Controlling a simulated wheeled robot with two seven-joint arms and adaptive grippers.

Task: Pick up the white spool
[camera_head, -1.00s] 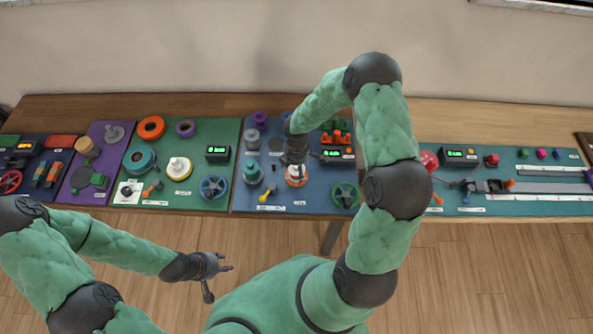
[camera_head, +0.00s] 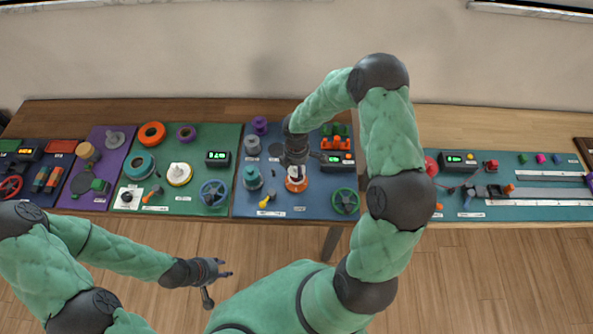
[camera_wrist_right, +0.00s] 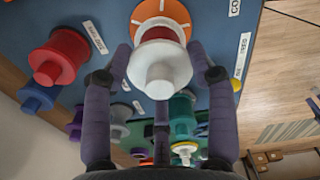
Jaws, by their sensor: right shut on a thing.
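The white spool (camera_wrist_right: 160,68) is between the fingers of my right gripper (camera_wrist_right: 160,75) in the right wrist view, with the fingers closed on its sides. An orange disc with white marks (camera_wrist_right: 163,14) lies directly behind it on the blue board. I cannot tell whether the spool touches the disc. In the head view my right gripper (camera_head: 297,167) is over the orange disc (camera_head: 297,185), and it hides much of the spool. My left gripper (camera_head: 218,277) is open and empty, out over the floor in front of the table.
The blue board (camera_head: 325,208) also holds a teal spool (camera_head: 252,177), a grey spool (camera_head: 252,145), a purple spool (camera_head: 260,126), a yellow-handled tool (camera_head: 267,200) and a green wheel (camera_head: 345,201). A red spool (camera_wrist_right: 60,57) stands beside the gripper in the wrist view.

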